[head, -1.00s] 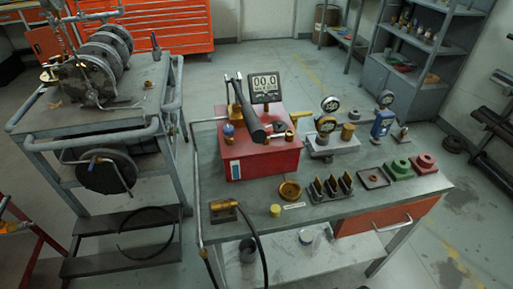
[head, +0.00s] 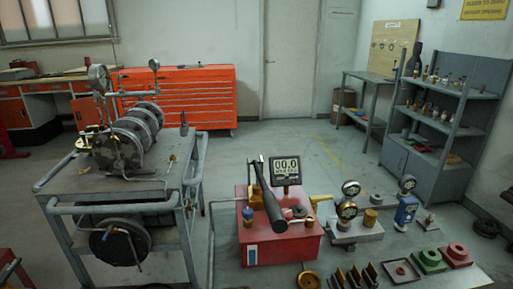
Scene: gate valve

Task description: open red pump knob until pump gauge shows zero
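The red pump (head: 285,245) stands on the workbench in the lower middle of the head view. Its digital pump gauge (head: 286,171) is on top and appears to read 00.0, with smaller text below too fine to read. A long black lever (head: 269,198) slants across the pump's top. A small blue-topped fitting (head: 247,214) sits at the pump's left, and a small dark round part (head: 299,211) sits right of the lever. I cannot tell which part is the knob or how far it is turned. Neither of my grippers is in view.
Dial gauges (head: 347,210) on a grey block and a blue device (head: 406,209) stand right of the pump. A grey cart (head: 62,194) with round machinery is at left. An orange tool cabinet (head: 180,95) and grey shelves (head: 440,129) stand behind. Floor between is clear.

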